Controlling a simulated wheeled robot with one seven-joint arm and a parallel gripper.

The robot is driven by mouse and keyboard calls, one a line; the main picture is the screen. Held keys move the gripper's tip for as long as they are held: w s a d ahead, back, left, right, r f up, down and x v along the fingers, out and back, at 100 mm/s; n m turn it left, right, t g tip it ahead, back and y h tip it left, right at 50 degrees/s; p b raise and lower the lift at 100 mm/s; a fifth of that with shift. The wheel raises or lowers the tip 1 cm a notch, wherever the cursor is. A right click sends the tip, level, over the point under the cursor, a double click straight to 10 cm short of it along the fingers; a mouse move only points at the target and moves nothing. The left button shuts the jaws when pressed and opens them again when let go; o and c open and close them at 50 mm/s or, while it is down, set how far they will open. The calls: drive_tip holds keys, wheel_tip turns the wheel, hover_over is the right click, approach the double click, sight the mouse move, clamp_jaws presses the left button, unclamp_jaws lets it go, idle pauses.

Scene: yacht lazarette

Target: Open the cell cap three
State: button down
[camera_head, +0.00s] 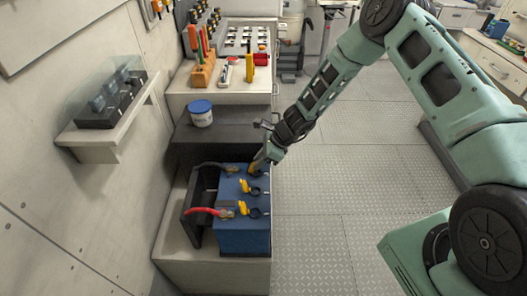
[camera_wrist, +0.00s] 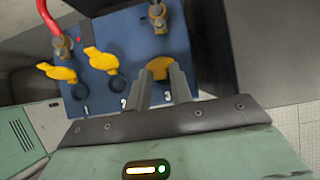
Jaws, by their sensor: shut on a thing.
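A blue battery (camera_head: 240,240) sits in a pale open box, with its top also showing in the wrist view (camera_wrist: 112,25). Two yellow cell caps, by the marks 1 (camera_wrist: 58,72) and 2 (camera_wrist: 100,59), are tipped aside from dark round openings. The third yellow cap (camera_wrist: 160,66) sits between the fingertips of my gripper (camera_wrist: 161,80), which is shut on it. In the head view my gripper (camera_head: 262,162) reaches the battery's far right corner and hides most of this cap. I cannot tell whether its opening is uncovered.
Red (camera_head: 205,211) and black (camera_head: 212,167) cables clamp to the battery's terminals. A blue-lidded tub (camera_head: 201,113) stands on the dark step behind. A wall shelf (camera_head: 95,136) is at left.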

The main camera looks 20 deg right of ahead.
sight(250, 169)
drive_tip(key=a+h+p, duration=0.1)
drive_tip(key=p, duration=0.1)
drive_tip(key=a+r+g+h+p, duration=0.1)
drive_tip(key=p, duration=0.1)
drive_tip(key=shift+w+h+p, duration=0.2)
drive_tip(key=shift+h+p, duration=0.1)
drive_tip(key=shift+p, duration=0.05)
drive_tip(key=h, duration=0.1)
drive_tip(key=a+h+p, duration=0.1)
drive_tip(key=shift+w+a+f+g+h, duration=0.15)
drive_tip(key=shift+w+f+g+h, duration=0.05)
drive_tip(key=shift+f+g+h, duration=0.1)
drive_tip(key=h+b, duration=0.1)
drive_tip(key=a+h+b, duration=0.1)
drive_tip(key=b, duration=0.1)
drive_tip(key=g+h+b, duration=0.1)
drive_tip(key=b, duration=0.1)
drive_tip(key=shift+w+a+f, duration=0.3)
drive_tip(key=shift+f, duration=0.1)
drive_tip(key=h+b, duration=0.1)
drive_tip(key=b, duration=0.2)
drive_tip(key=shift+w+a+g+h, duration=0.15)
drive_tip(key=shift+a+g+h, duration=0.2)
drive_tip(key=shift+g+h, duration=0.05)
drive_tip(key=shift+r, duration=0.1)
drive_tip(key=c, duration=1.4)
unclamp_jaws()
drive_tip(key=shift+r, duration=0.1)
drive_tip(key=shift+w+a+r, duration=0.1)
